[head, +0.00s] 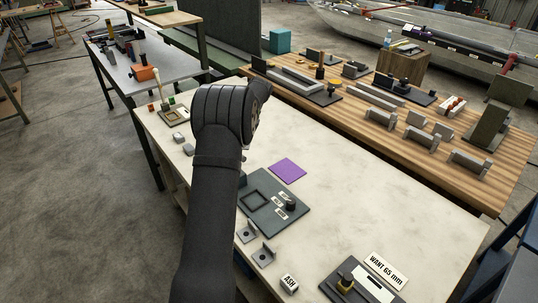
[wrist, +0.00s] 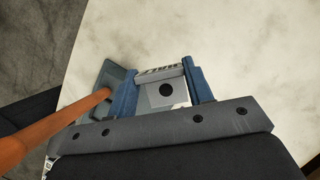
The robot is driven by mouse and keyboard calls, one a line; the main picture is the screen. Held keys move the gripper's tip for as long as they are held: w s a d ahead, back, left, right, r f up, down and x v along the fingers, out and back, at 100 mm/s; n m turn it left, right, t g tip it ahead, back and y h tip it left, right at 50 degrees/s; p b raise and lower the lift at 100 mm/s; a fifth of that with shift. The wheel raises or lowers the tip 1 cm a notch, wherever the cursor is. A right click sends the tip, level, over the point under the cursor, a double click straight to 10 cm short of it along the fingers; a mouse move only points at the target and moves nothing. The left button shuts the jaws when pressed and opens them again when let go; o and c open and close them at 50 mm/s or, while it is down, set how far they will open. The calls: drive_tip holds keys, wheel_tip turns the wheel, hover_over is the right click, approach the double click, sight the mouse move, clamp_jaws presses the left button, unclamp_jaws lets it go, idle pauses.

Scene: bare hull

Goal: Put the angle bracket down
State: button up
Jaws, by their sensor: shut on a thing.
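My gripper (wrist: 160,80) has its two blue fingers shut on the angle bracket (wrist: 153,99), a pale grey piece with a dark round hole. The bracket's far edge, between the fingertips, carries dark lettering too small to read surely. The pale tabletop shows around and beyond the bracket. I cannot tell whether the bracket touches it. In the head view my arm hides the gripper and the held bracket. Two similar grey brackets, one (head: 247,233) behind the other (head: 264,255), stand on the near part of the pale table (head: 370,215).
A small tray (head: 174,116) with an upright handle stands at the table's far left; an orange-brown handle (wrist: 70,122) crosses the wrist view's left. A purple square (head: 288,170), a dark plate (head: 268,208) and a gauge base (head: 352,287) occupy the table. Its right middle is clear.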

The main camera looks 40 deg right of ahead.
drive_tip(key=s+d+m+t+h, duration=0.1)
drive_tip(key=s+d+m+h, duration=0.2)
drive_tip(key=s+d+m, duration=0.85)
drive_tip(key=n, duration=0.3)
hover_over(263, 156)
drive_tip(key=s, duration=0.2)
wheel_tip(263, 156, down, 7)
drive_tip(key=shift+f, duration=2)
drive_tip(key=shift+f, duration=0.15)
drive_tip(key=o, duration=1)
